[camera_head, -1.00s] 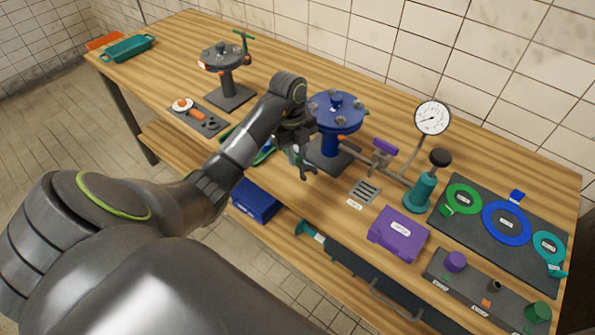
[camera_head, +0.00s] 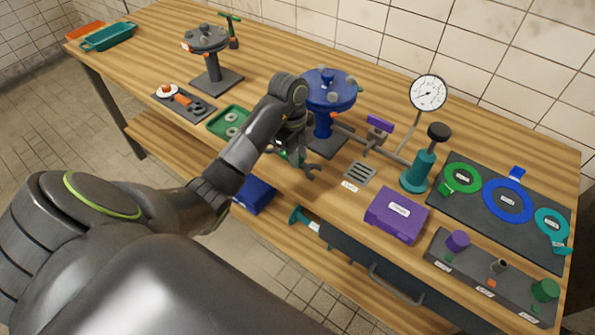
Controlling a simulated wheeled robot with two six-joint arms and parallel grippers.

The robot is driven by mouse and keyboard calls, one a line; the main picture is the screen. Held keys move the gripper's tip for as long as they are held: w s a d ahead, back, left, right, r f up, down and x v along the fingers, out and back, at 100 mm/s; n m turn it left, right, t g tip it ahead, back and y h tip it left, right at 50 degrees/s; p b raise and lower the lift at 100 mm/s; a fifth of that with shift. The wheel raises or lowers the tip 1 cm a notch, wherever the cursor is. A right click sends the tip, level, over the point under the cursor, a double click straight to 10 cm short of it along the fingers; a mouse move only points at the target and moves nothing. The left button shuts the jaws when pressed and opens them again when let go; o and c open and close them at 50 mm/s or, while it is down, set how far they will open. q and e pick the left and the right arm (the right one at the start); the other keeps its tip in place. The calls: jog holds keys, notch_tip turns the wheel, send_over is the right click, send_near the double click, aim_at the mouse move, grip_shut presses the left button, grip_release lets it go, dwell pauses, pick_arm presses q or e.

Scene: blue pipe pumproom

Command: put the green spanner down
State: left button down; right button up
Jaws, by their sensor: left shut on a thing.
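My left gripper (camera_head: 303,167) is low over the front part of the wooden bench, in front of the blue flanged pump stand (camera_head: 327,105). It is shut on the green spanner (camera_head: 284,154), of which only small green bits show beside and behind the fingers. The rest of the spanner is hidden by my gripper and forearm. I cannot tell whether the spanner touches the bench top. My right gripper is not in view.
A green tray (camera_head: 218,119) with round parts lies left of my forearm. A slotted grey plate (camera_head: 360,173) and a purple box (camera_head: 396,215) lie to the right. Bare wood (camera_head: 322,190) shows at the front edge.

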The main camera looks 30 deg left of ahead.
pick_arm(q)
jog(key=shift+f+b, duration=0.7)
jog(key=shift+f, duration=0.15)
jog(key=shift+f+p, duration=0.35)
jog(key=shift+f, duration=0.8)
jog(key=shift+f, duration=0.1)
jog(key=shift+f, duration=0.1)
jog(key=c, duration=1.3)
grip_release()
jog(key=shift+o, duration=0.2)
